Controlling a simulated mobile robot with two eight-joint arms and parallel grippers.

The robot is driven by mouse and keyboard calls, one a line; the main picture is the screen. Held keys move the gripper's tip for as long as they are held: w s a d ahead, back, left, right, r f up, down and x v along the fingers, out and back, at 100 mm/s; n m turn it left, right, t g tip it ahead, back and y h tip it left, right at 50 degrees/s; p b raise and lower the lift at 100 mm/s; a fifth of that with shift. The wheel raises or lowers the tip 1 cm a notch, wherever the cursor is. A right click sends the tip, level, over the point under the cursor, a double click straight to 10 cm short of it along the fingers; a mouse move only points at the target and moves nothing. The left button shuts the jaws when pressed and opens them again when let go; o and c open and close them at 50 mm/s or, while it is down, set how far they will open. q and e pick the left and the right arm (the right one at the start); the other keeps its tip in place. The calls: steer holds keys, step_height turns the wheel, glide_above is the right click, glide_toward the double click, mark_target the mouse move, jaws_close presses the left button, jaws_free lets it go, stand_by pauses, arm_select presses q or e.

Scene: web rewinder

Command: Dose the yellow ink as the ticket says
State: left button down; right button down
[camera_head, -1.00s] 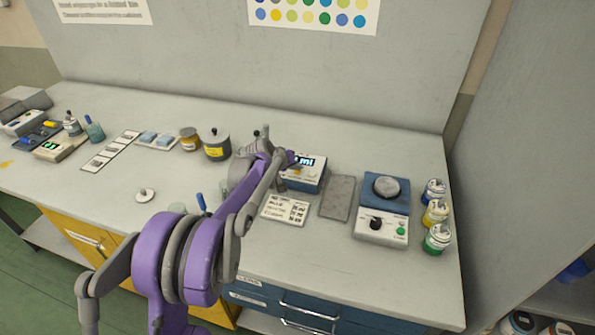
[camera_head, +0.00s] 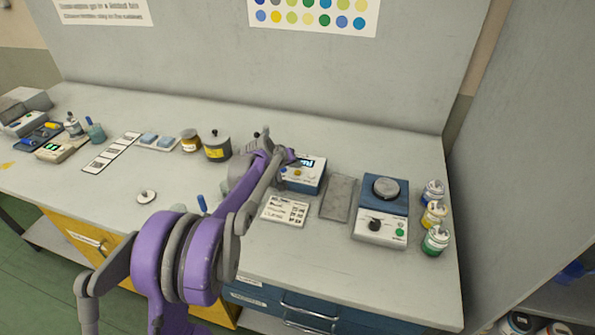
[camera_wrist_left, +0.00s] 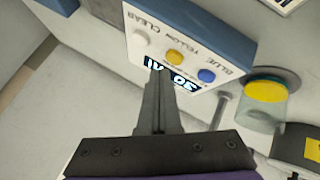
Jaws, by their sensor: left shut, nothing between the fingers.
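The dispenser (camera_head: 303,177) stands mid-bench, with a lit display. In the left wrist view its panel has a pale, a yellow (camera_wrist_left: 174,57) and a blue button (camera_wrist_left: 207,76), labelled CLEAR, YELLOW and BLUE. The display (camera_wrist_left: 182,79) seems to read 30 ml, partly covered by my fingers. My left gripper (camera_head: 291,157) is shut and empty, its fingertips (camera_wrist_left: 157,72) in front of the panel near the yellow button; contact is unclear. A clear beaker (camera_wrist_left: 258,112) beside the panel shows a yellow layer. The ticket (camera_head: 285,211) lies in front of the dispenser; its writing is too small to read.
A grey pad (camera_head: 338,198) and a blue-and-white device with a round plate (camera_head: 381,225) stand to the right. Several small ink jars (camera_head: 435,240) line the right edge. A grey lidded pot (camera_head: 217,146) stands behind my left arm. The bench's left front is mostly clear.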

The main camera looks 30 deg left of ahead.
mark_target(296, 175)
arm_select(q)
step_height(296, 175, up, 5)
steer(key=p, duration=0.3)
stand_by(0.4)
stand_by(0.6)
